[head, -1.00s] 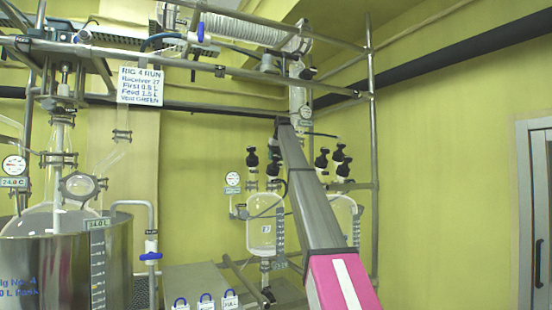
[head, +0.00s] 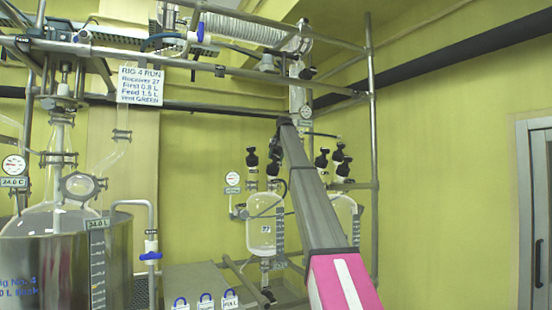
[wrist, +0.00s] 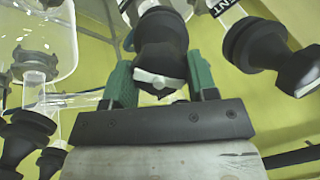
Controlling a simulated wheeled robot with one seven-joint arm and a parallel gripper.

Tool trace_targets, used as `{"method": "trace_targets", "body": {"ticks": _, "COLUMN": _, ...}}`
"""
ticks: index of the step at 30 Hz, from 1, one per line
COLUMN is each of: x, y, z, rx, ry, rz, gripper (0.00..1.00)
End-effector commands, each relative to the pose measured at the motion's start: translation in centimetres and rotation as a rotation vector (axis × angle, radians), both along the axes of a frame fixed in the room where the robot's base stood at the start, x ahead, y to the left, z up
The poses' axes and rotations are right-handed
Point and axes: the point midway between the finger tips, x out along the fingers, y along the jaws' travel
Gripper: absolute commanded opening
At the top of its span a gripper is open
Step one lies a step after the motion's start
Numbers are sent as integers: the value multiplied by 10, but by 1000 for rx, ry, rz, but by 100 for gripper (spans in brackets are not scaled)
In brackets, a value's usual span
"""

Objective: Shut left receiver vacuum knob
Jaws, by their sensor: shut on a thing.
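The left receiver (head: 262,236) is a clear glass vessel with black knobs (head: 252,158) on top, left of my arm in the head view. My gripper (wrist: 161,84) has green fingers, one on each side of a black knob (wrist: 161,45) with a pale pointer bar, and is shut on it. A second black knob (wrist: 270,55) stands to its right in the wrist view, beside a tag partly reading "NT". The held knob's own label is not visible. In the head view my arm hides the gripper and the grasp.
A right receiver (head: 346,214) with black knobs (head: 340,154) is partly behind my arm. More black knobs (wrist: 28,135) and glass (wrist: 45,35) are close on the left in the wrist view. A steel bath (head: 65,255) with a flask stands at the left. Pipe framing surrounds the receivers.

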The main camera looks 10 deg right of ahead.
Motion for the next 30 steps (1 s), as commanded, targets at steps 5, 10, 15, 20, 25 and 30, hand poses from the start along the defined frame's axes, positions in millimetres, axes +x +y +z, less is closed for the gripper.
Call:
{"method": "trace_targets", "body": {"ticks": 5, "x": 0, "y": -1, "z": 0, "rx": 80, "ry": 26, "rz": -147, "gripper": 29}}
{"method": "trace_targets", "body": {"ticks": 10, "x": -1, "y": -2, "z": 0, "rx": 157, "ry": 50, "rz": -287, "gripper": 29}}
{"method": "trace_targets", "body": {"ticks": 15, "x": -1, "y": -2, "z": 0, "rx": 234, "ry": 75, "rz": -426, "gripper": 29}}
{"method": "trace_targets", "body": {"ticks": 20, "x": -1, "y": -2, "z": 0, "rx": 306, "ry": 98, "rz": -558, "gripper": 29}}
{"method": "trace_targets", "body": {"ticks": 25, "x": -1, "y": -2, "z": 0, "rx": 383, "ry": 122, "rz": -697, "gripper": 29}}
{"method": "trace_targets", "body": {"ticks": 30, "x": -2, "y": -2, "z": -1, "rx": 459, "ry": 147, "rz": -837, "gripper": 29}}
